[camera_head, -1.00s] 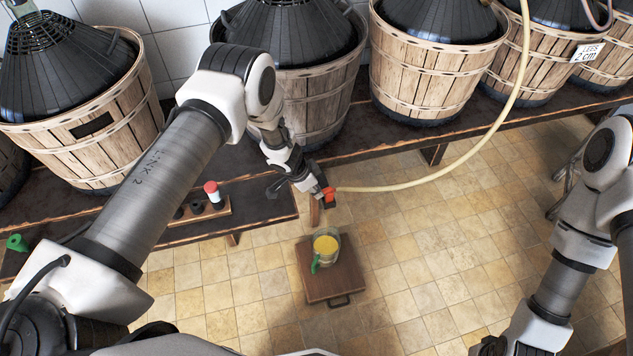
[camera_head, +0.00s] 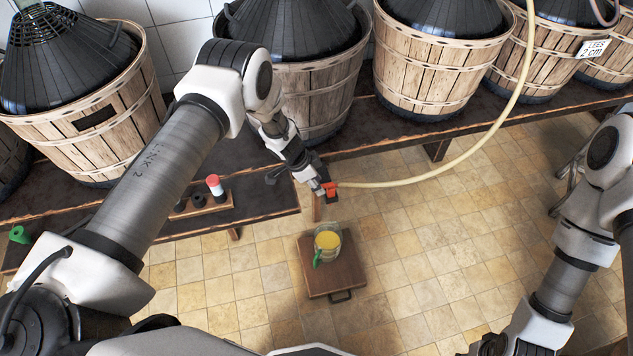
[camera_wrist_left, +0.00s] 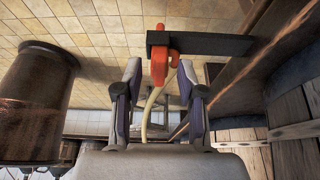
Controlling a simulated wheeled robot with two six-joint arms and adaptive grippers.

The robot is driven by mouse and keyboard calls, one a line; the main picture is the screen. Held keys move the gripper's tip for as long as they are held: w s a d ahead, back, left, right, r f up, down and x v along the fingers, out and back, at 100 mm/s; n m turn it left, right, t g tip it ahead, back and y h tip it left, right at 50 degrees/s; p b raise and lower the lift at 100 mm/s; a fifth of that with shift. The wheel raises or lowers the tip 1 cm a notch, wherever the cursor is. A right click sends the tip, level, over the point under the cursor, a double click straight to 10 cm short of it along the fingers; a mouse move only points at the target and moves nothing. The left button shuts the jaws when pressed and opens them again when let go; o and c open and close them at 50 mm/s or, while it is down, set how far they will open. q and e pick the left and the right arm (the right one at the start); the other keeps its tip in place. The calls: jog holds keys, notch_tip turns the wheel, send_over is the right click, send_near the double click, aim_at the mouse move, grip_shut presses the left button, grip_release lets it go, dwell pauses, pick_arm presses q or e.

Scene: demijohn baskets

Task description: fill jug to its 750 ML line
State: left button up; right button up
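The jug (camera_head: 327,243) is clear with a green handle (camera_head: 317,256) and holds yellow liquid. It stands on a small wooden stool (camera_head: 335,278). Its markings are too small to read. A pale hose (camera_head: 430,180) ends at an orange clip (camera_head: 331,188) by a black bracket at the bench edge, above the jug. My left gripper (camera_head: 318,187) is beside the clip. In the left wrist view my left gripper (camera_wrist_left: 160,80) has its fingers apart, with the orange clip (camera_wrist_left: 158,65) just beyond the tips. My right gripper (camera_head: 490,346) is partly cut off at the bottom edge.
Wooden baskets (camera_head: 115,150) with dark demijohns line the dark bench (camera_head: 265,200). A small rack with a red-and-white stopper (camera_head: 214,186) and a green item (camera_head: 19,234) lie at left. A label (camera_head: 592,49) reads "LEES 2 cm". Tiled floor around the stool is clear.

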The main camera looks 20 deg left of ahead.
pick_arm(q)
jog(key=v, duration=1.2)
jog(key=shift+f, duration=0.1)
